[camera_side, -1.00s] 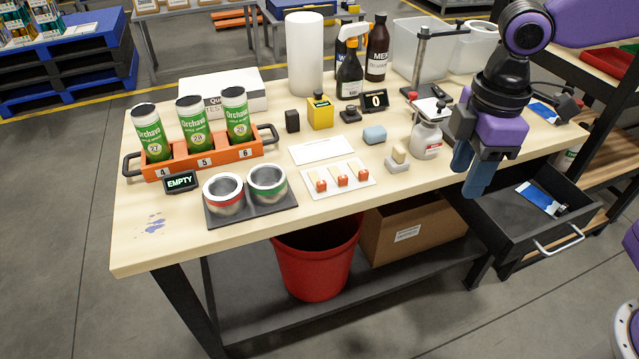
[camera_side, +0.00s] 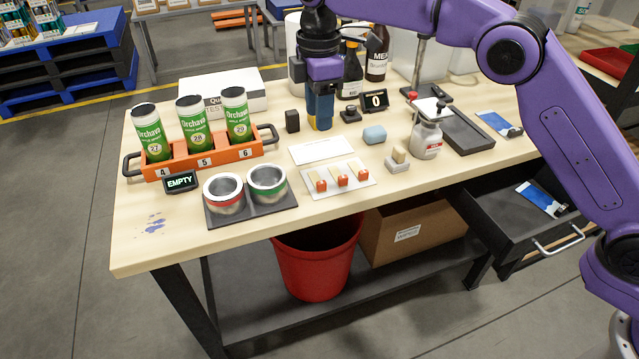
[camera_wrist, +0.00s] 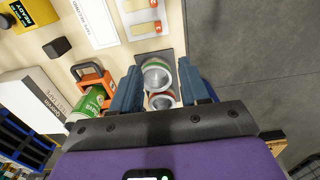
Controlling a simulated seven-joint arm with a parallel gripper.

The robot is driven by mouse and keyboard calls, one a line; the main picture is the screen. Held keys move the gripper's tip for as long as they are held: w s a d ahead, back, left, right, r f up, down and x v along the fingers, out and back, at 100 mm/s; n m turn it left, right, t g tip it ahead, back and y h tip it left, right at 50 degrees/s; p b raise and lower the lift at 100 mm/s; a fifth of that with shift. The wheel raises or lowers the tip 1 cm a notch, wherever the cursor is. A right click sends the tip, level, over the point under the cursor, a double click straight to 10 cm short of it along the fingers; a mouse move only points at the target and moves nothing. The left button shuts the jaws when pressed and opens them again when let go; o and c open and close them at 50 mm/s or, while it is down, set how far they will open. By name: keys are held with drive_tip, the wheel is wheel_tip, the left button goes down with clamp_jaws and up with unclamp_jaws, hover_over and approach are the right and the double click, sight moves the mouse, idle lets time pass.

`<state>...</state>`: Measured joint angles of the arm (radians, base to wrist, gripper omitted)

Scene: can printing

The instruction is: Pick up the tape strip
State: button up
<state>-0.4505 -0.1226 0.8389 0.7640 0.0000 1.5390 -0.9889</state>
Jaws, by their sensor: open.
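A white card (camera_side: 320,190) lies near the front middle of the table. It bears several small beige tape strips (camera_side: 342,179) with red-orange ends. In the wrist view the card is partly cut off at the top edge, with beige strips (camera_wrist: 147,28) showing on it. My gripper (camera_side: 320,126) is in the side view over the back middle of the table, behind and slightly left of the card. Its two blue fingers (camera_wrist: 158,75) are apart with nothing held between them. Two open tins (camera_wrist: 157,78) show beyond the finger gap.
Two tins (camera_side: 246,190) stand on a dark mat left of the card. An orange rack (camera_side: 200,160) holds three green cans. A yellow box (camera_wrist: 32,10) shows in the wrist view.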

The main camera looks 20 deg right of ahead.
hover_over(320, 183)
drive_tip(key=f, duration=1.2)
drive_tip(key=shift+w+a+f, duration=0.1)
drive_tip(key=shift+w+f, duration=0.1)
drive_tip(key=shift+f, duration=0.05)
drive_tip(key=f, duration=0.3)
drive_tip(key=shift+s+d+f, duration=0.2)
drive_tip(key=shift+f, duration=0.9)
drive_tip(key=shift+c, duration=0.3)
clamp_jaws()
